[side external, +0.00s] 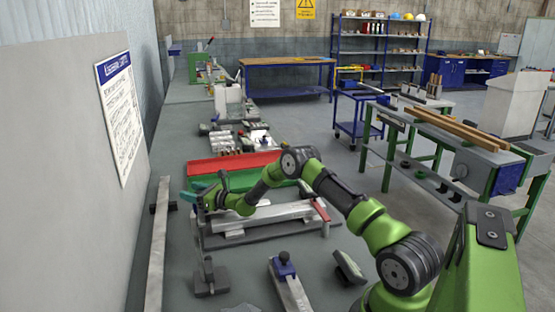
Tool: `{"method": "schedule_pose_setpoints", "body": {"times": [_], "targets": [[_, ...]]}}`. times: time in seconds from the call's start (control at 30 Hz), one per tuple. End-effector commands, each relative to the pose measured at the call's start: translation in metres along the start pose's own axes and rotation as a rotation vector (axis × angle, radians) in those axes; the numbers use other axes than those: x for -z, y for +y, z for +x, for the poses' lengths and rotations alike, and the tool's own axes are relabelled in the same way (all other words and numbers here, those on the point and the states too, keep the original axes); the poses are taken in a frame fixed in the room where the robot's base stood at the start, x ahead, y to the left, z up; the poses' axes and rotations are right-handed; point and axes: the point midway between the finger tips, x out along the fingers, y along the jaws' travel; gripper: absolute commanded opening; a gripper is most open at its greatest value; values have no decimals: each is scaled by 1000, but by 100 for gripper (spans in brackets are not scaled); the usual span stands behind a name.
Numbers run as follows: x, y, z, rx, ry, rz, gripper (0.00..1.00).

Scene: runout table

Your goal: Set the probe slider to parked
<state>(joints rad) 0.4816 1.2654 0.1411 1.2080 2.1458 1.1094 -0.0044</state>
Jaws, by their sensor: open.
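My gripper (206,193) is at the left end of my green arm, above the left end of a bench fixture. It looks empty, and its fingers are small and dark here. The fixture has a pale metal bar (268,216) on a dark base, with a red lever (321,209) at its right end. Nearer the camera, a metal rail (292,291) carries a blue block with a dark knob (284,263). I cannot tell which of these parts is the probe slider, and no parked mark is readable. My arm hides part of the fixture.
A red tray (232,162) lies behind the fixture. A dark stand with an upright post (210,277) and a small dark device (348,267) stand on the near bench. A long metal bar (158,245) lies along the left, near a grey panel (60,170).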

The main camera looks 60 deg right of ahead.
Motion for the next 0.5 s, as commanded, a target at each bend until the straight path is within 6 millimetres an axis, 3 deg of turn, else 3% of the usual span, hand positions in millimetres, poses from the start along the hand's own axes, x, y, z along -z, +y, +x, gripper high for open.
{"method": "schedule_pose_setpoints", "body": {"times": [0.27,0.5], "targets": [[0,-1,-31,3,3,1,57],[0,-1,-84,3,3,2,57]]}}
